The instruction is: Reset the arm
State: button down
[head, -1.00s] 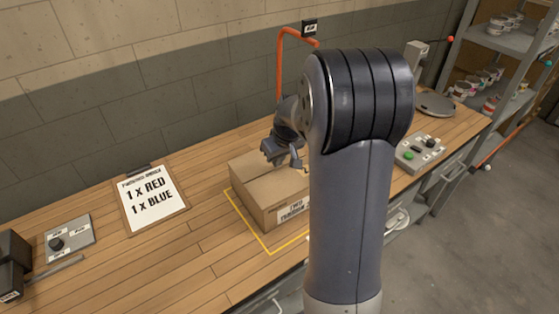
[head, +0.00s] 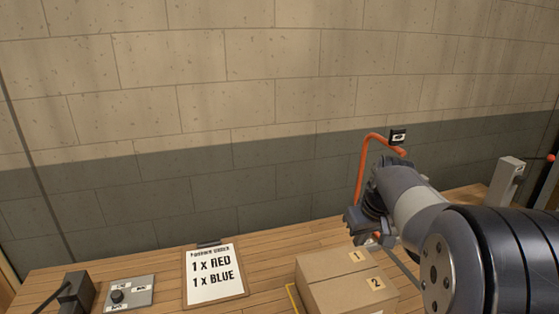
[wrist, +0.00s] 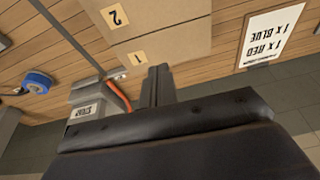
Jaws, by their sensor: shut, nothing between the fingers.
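My gripper (head: 360,226) is raised at the back of the box, near the wall, in the head view. Its fingers (wrist: 158,82) are together and empty in the wrist view, apart from the box in the picture. My arm fills the lower right of the head view. The closed cardboard box (head: 335,272) stands on the bench with labels 1 and 2 on its top. It also shows in the wrist view (wrist: 180,35). The box's front is cut off at the bottom of the head view.
An order sheet reading 1 x RED, 1 x BLUE (head: 213,277) lies left of the box, with a grey knob panel (head: 130,294) further left. An orange pipe (head: 361,172) rises behind the box. A blue roll (wrist: 38,82) shows in the wrist view. Space above the bench's left is clear.

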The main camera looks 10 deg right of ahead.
send_over(346, 276)
jog(key=f, duration=0.8)
jog(key=s+f, duration=0.1)
jog(key=f, duration=0.3)
jog(key=shift+d, duration=0.1)
jog(key=shift+f+b, duration=0.6)
jog(key=shift+f, duration=0.25)
